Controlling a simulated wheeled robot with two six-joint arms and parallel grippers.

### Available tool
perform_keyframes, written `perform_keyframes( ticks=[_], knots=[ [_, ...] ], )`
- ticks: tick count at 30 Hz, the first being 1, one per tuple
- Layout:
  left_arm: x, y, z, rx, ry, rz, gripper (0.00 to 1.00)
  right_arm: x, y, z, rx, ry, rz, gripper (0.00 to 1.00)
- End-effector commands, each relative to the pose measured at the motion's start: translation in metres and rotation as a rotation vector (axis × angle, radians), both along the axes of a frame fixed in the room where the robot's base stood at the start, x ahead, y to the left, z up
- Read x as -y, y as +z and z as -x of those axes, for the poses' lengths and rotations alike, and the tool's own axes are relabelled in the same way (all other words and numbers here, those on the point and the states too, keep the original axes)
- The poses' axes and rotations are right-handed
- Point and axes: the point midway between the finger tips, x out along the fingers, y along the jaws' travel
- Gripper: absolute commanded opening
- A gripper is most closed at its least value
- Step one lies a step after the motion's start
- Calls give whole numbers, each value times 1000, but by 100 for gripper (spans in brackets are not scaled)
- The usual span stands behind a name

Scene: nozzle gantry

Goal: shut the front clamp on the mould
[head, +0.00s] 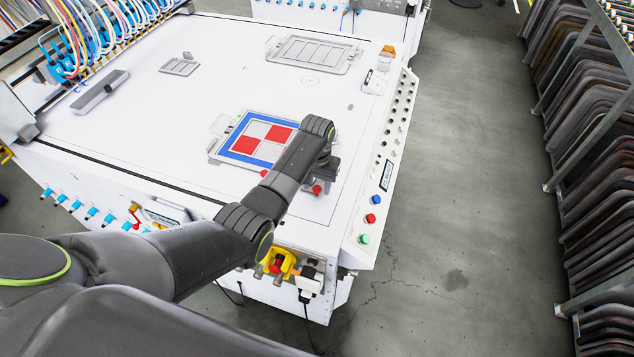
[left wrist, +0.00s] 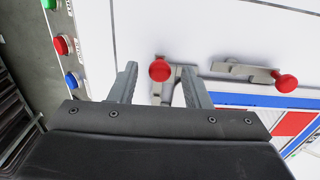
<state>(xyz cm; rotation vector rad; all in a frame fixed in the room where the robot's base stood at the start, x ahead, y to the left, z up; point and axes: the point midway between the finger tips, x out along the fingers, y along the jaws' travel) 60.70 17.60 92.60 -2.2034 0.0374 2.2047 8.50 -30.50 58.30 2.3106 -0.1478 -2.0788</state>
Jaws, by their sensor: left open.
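The mould (head: 279,133) is a flat plate with a blue border and red and white squares on the white table. Its corner also shows at the right of the left wrist view (left wrist: 296,122). Two clamps with red knobs stand near its front edge. One knob (left wrist: 160,69) is between the open, spread fingers of my left gripper (left wrist: 159,72), with a gap on each side. The other knob (left wrist: 286,82) is to the right, on a metal arm lying along the mould's edge. In the head view my arm hides most of the left gripper (head: 322,172). Which clamp is the front one is unclear.
A control panel (head: 385,150) with coloured buttons runs along the table's right edge. A grey frame (head: 348,66), a small grey plate (head: 180,67) and a dark bar (head: 100,91) lie farther back. Blue hose connectors fill the far left. The table's middle is clear.

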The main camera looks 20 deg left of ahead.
Motion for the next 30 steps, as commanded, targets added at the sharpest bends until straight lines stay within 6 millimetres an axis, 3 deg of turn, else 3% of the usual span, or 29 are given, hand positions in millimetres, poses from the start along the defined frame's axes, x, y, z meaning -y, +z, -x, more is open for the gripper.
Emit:
perform_keyframes(
  ticks=[6, 16, 25, 30],
  knots=[
    [0, 0, 0, 0, 0, 0, 43, 0, 0, 0, 1, 0, 0, 36],
    [0, 0, 0, 0, 0, 0, 0, 0, 0, -1, 1, 0, 0, 36],
    [0, -1, -1, 1, 4, 0, 0, 0, -2, -1, 1, 0, 0, 36],
    [2, -3, -10, 2, 33, 0, 0, 0, -13, -2, 3, 0, 0, 36]
  ],
)
